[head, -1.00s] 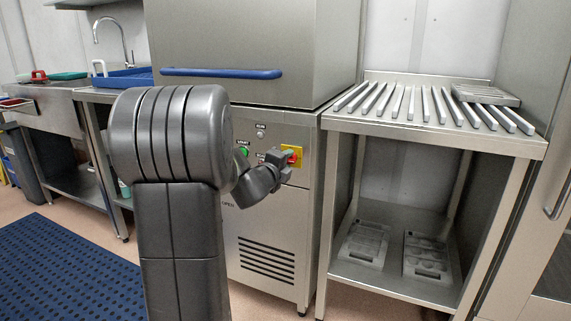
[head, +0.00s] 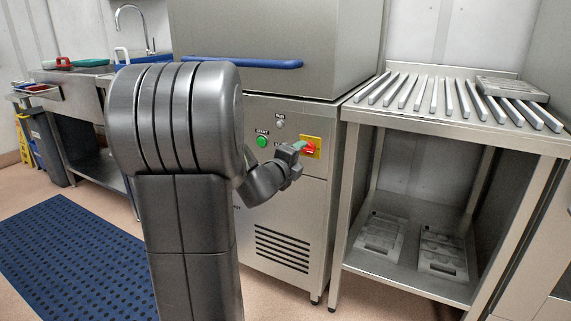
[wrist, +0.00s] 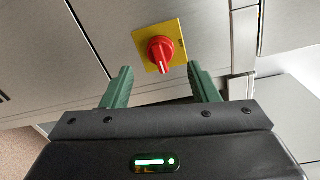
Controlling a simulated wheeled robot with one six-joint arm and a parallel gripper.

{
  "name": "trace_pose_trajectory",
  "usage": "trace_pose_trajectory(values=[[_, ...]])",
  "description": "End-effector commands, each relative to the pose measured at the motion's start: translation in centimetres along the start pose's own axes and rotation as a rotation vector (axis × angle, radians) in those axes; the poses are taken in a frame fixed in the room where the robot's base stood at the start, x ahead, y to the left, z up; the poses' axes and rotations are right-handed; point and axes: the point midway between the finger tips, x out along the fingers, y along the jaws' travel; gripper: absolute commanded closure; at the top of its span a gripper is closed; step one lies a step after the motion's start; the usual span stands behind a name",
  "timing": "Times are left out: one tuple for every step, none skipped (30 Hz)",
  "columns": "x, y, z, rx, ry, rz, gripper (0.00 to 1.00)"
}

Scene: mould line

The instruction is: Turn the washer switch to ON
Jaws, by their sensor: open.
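The washer switch is a red rotary knob (wrist: 160,52) on a yellow square plate (wrist: 176,32), on the washer's steel front panel. In the wrist view a pale line on the knob runs close to upright in the picture, slightly tilted. The knob also shows in the head view (head: 309,148), right of the green start button (head: 262,142). My gripper (wrist: 160,88) is open and empty. Its two green fingers point at the panel, one to each side below the knob, and appear apart from it. The plate's lettering is too small to read surely.
A blue handle bar (head: 240,63) crosses the washer hood above the panel. A steel rack table (head: 455,125) with slats stands close on the right, with trays on its lower shelf. A blue mat (head: 75,260) lies on the floor at left.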

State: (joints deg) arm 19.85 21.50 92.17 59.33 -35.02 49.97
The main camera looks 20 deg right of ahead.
Motion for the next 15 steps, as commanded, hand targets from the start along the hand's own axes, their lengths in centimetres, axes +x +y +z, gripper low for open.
trace_pose_trajectory(values=[[-1.4,-0.3,0.1,0.0,-0.004,0.001,0.46],[-2.1,-0.3,0.2,0.0,-0.004,0.001,0.46],[-3.1,-0.3,0.2,0.001,-0.004,0.001,0.46],[-3.8,-0.3,0.1,0.001,-0.004,0.001,0.46],[-4.4,-0.3,0.1,0.0,-0.004,0.001,0.46],[-5.2,-0.3,0.2,0.001,-0.003,0.001,0.46],[-5.8,-0.3,0.1,0.001,-0.003,0.001,0.46],[-6.3,-0.2,0.1,0.001,-0.003,0.001,0.46],[-7.0,-0.2,0.1,0.001,-0.002,0.002,0.46],[-7.4,-0.2,0.1,0.001,-0.002,0.001,0.46],[-7.8,-0.2,0.1,0.001,-0.003,0.0,0.46],[-8.2,-0.1,0.1,0.001,-0.002,0.001,0.46],[-8.4,-0.1,0.1,0.0,-0.002,0.001,0.46],[-8.7,-0.1,0.0,0.0,-0.001,0.001,0.46],[-8.9,-0.1,0.0,0.001,-0.001,0.0,0.46]])
